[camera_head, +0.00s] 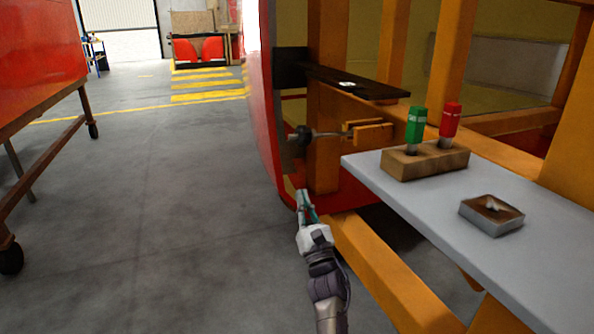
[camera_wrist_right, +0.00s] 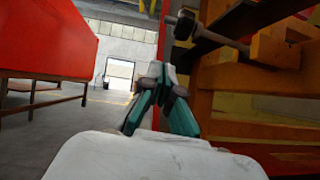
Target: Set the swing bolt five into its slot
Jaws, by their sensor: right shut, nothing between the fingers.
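The swing bolt (camera_head: 300,136) has a dark, round nut end and a thin grey rod. It points left from the orange forked bracket (camera_head: 372,136) on the frame, roughly level. In the right wrist view the bolt (camera_wrist_right: 187,26) shows at the upper right, with its rod running to an orange block (camera_wrist_right: 275,50). I cannot tell whether the rod lies in its slot. My right gripper (camera_head: 303,194) is shut and empty, below the bolt and apart from it; its teal fingers also show in the right wrist view (camera_wrist_right: 155,72). My left gripper is not in view.
A grey shelf (camera_head: 450,225) at the right carries a wooden block (camera_head: 425,162) with green and red-handled tools and a small square tray (camera_head: 491,214). Orange frame beams and the red nosecone shell (camera_head: 267,110) border the bolt.

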